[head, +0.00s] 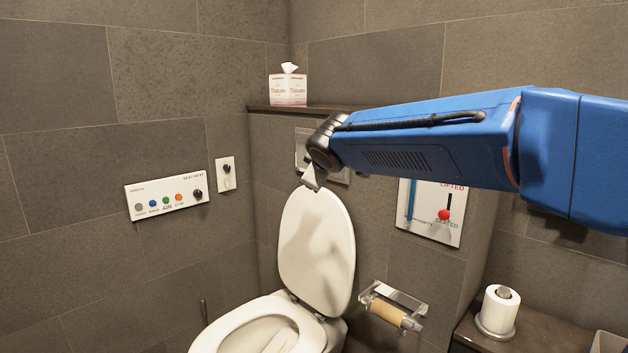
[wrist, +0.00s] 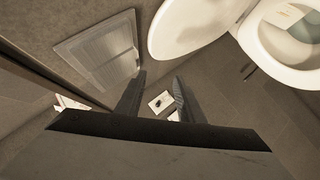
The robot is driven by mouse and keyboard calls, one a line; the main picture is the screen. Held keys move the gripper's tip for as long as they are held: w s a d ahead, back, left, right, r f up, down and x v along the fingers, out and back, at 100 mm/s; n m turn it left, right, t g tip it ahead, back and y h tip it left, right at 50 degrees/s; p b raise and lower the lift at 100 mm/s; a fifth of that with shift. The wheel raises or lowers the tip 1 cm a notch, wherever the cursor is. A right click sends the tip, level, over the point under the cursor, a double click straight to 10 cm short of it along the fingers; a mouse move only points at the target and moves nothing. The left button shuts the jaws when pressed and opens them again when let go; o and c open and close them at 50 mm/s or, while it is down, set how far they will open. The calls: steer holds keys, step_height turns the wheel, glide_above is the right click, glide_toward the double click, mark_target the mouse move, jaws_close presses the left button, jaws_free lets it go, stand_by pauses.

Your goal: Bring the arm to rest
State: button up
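My blue arm (head: 430,135) reaches in from the right in the head view, roughly level across the wall. My gripper (head: 312,180) hangs at its end, just above the raised toilet lid (head: 318,250) in the picture. In the wrist view the two dark fingers of my gripper (wrist: 156,92) stand apart with nothing held between them. The small wall switch plate (wrist: 160,103) shows in the background through the gap. A grey flush plate (head: 302,148) on the wall is partly hidden behind my arm.
The toilet bowl (head: 265,330) stands below. A tissue box (head: 288,88) sits on the ledge behind. A control panel (head: 165,195) is on the left wall. A lever panel (head: 432,212), roll holder (head: 392,305) and upright paper roll (head: 498,310) are at right. Space at left is clear.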

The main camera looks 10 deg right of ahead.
steer(key=shift+s+r, duration=0.1)
steer(key=shift+s, duration=0.1)
steer(key=s+d+f+m+g, duration=0.1)
steer(key=s+d+f+m, duration=0.1)
steer(key=s+d+f, duration=0.35)
steer(key=s+d+f+m+g+h, duration=0.1)
steer(key=s+d+f+m+g, duration=0.1)
steer(key=s, duration=0.6)
steer(key=s+d+f+m+g, duration=0.1)
steer(key=s+d+f+m, duration=0.1)
steer(key=s+d+f, duration=0.3)
steer(key=s+f+m+g, duration=0.1)
steer(key=s+f, duration=0.3)
steer(key=s, duration=0.3)
steer(key=s+f+m+g, duration=0.1)
steer(key=s+f+m, duration=0.1)
steer(key=s+f, duration=0.2)
steer(key=s+f+m+g+y, duration=0.1)
steer(key=s+f, duration=0.4)
steer(key=s, duration=0.6)
steer(key=shift+d+m, duration=0.3)
steer(key=shift+m, duration=0.1)
steer(key=shift+a, duration=0.1)
